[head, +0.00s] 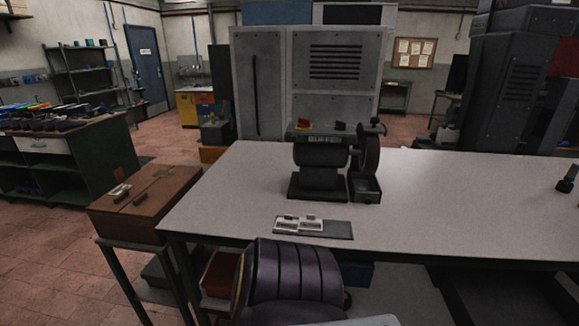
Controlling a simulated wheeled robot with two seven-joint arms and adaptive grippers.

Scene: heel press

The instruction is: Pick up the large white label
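A dark grey flat plate (340,231) lies near the front edge of the table. At its left part are two white label-like pieces side by side, a left one (287,226) and a right one (311,226). Both carry dark markings too small to read, and I cannot tell which is the large white label. Neither of my grippers can be made out in the head view.
A dark machine (320,165) with a wheel stands behind the plate on the pale table (450,205). A small dark item (568,180) is at the right edge. A brown wooden box (145,200) sits left of the table.

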